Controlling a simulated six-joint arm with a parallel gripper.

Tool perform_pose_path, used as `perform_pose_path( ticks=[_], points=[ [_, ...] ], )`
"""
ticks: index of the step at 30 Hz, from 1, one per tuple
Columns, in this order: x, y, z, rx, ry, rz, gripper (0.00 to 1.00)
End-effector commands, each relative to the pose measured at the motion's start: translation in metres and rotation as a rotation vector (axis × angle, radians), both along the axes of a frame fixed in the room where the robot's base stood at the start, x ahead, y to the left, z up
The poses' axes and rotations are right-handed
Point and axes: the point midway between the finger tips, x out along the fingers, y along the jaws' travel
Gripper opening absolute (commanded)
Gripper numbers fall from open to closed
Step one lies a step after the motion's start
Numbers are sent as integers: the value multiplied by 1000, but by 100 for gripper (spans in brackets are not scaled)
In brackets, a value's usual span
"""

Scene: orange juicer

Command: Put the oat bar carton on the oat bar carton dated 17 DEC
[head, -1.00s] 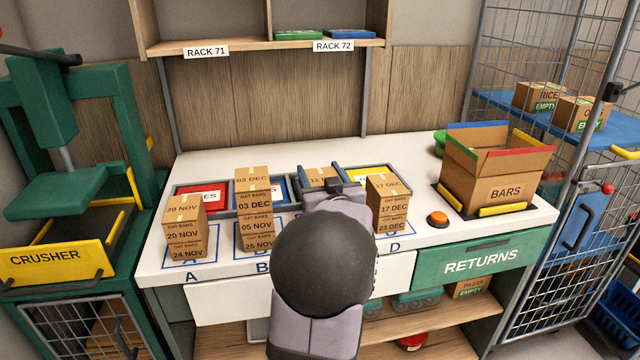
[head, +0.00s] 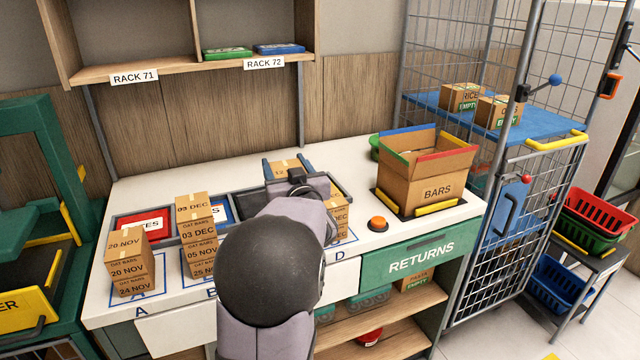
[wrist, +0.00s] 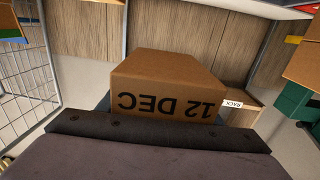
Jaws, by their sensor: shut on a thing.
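My gripper (head: 287,168) is shut on an oat bar carton (head: 285,164). The wrist view shows that carton (wrist: 165,75) close up, with 12 DEC upside down on its face. The stack at D (head: 341,211), whose top carton read 17 DEC earlier, stands just right of my gripper and is partly hidden by my arm. The held carton is up and left of that stack in the picture, apart from it. My arm also hides the area around C.
Stack A (head: 130,262) and stack B (head: 198,236) stand at the left. The BARS box (head: 425,180) and an orange button (head: 377,223) are right of D. A rack shelf (head: 180,66) hangs above the back of the white counter (head: 140,195).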

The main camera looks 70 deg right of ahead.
Motion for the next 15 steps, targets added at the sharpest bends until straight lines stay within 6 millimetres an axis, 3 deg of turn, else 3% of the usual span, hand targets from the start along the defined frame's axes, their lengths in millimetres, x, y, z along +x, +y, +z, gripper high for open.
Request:
perform_pose_path(
  ticks=[3,9,13,15],
  points=[
    [-37,-28,6,5,-1,-70,31],
    [-84,-66,7,-1,-1,-132,31],
    [-99,-85,14,-4,0,-119,31],
    [-95,-90,17,-5,0,-90,31]
  ],
)
